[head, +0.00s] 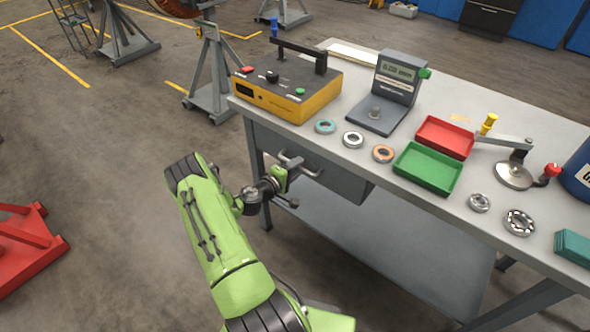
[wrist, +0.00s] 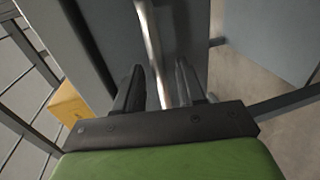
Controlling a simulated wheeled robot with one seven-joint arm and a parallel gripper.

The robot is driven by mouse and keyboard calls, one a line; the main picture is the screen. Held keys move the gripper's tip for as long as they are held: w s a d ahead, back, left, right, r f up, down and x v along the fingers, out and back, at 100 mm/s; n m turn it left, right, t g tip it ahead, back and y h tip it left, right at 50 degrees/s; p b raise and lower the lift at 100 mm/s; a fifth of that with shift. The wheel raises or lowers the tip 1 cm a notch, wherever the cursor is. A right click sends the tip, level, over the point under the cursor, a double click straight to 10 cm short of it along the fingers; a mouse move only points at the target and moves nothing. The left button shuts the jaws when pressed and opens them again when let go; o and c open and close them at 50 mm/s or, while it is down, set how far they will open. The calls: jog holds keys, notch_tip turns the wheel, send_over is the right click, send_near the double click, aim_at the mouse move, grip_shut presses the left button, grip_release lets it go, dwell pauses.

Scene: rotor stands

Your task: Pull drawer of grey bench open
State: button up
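The grey bench (head: 390,217) stands at the right in the head view, with a grey drawer (head: 338,180) under its top at the left end. The drawer's bar handle (head: 300,160) sticks out from its front. It also shows as a pale bar (wrist: 152,45) in the wrist view. My gripper (head: 288,174) is at the handle. In the wrist view, its two dark fingers (wrist: 160,88) stand on either side of the bar, with a gap visible between them. The fingertips are small and partly hidden in the head view. I cannot tell whether the drawer front stands out from the bench.
On the benchtop are a yellow tester box (head: 290,108), a grey gauge (head: 393,85), red (head: 446,137) and green trays (head: 428,168), and several bearing rings. A red stand (head: 28,242) is at the left. The floor between it and my arm is clear.

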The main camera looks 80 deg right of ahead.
grip_shut()
jog(key=shift+w+a, duration=0.1)
dwell(0.3)
jog(key=f+v, duration=0.3)
jog(key=v, duration=1.2)
jog(key=a+f+v, duration=0.1)
jog(key=f+v, duration=0.2)
jog(key=v, duration=1.2)
jog(key=shift+w+b, duration=0.4)
jog(key=shift+b, duration=0.05)
jog(key=shift+f, duration=0.1)
grip_release()
